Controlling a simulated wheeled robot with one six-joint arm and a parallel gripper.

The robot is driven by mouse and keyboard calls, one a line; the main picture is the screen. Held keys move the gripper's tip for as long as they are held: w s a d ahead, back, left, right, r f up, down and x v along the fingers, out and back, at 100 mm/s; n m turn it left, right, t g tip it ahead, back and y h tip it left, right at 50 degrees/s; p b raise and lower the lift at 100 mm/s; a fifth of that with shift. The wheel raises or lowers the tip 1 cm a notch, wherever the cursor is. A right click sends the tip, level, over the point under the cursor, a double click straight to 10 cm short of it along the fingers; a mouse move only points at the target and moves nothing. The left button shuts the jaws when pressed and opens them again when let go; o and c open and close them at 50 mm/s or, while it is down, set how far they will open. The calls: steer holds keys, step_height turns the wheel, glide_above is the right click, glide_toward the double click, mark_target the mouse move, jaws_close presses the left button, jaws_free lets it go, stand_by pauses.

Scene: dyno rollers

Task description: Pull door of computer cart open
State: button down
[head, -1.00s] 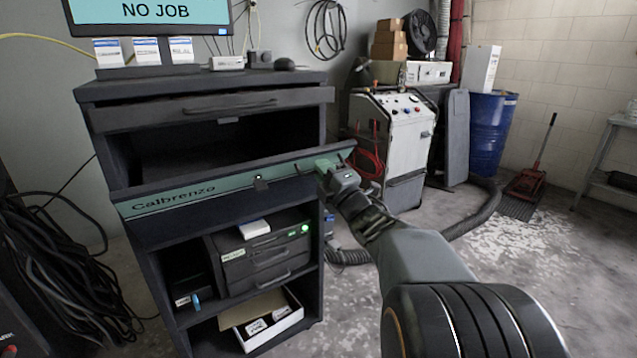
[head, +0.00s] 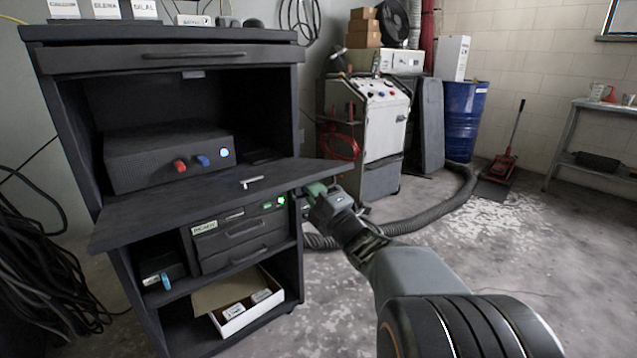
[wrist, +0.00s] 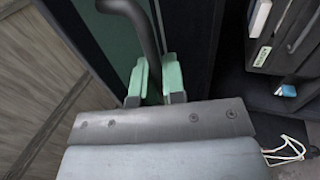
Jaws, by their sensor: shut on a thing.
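The computer cart (head: 70,120) is a dark cabinet at the left of the head view. Its door (head: 160,210), a flap hinged along its lower edge, is folded down to nearly level and sticks out of the cart. The compartment behind it is open and shows a grey box (head: 165,160) with red and blue connectors. My gripper (head: 316,190) is at the door's right end. In the wrist view its green fingers (wrist: 158,82) are closed around the dark curved handle (wrist: 135,20) on the green door front. The fingertips are partly hidden in the head view.
Black cables (head: 40,270) hang at the left. A white machine (head: 385,125) and a hose (head: 435,218) stand behind.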

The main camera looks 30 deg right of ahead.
steer(key=shift+s+f, duration=0.1)
steer(key=shift+f, duration=0.2)
steer(key=c, duration=1.2)
jaws_free()
steer(key=shift+c, duration=0.2)
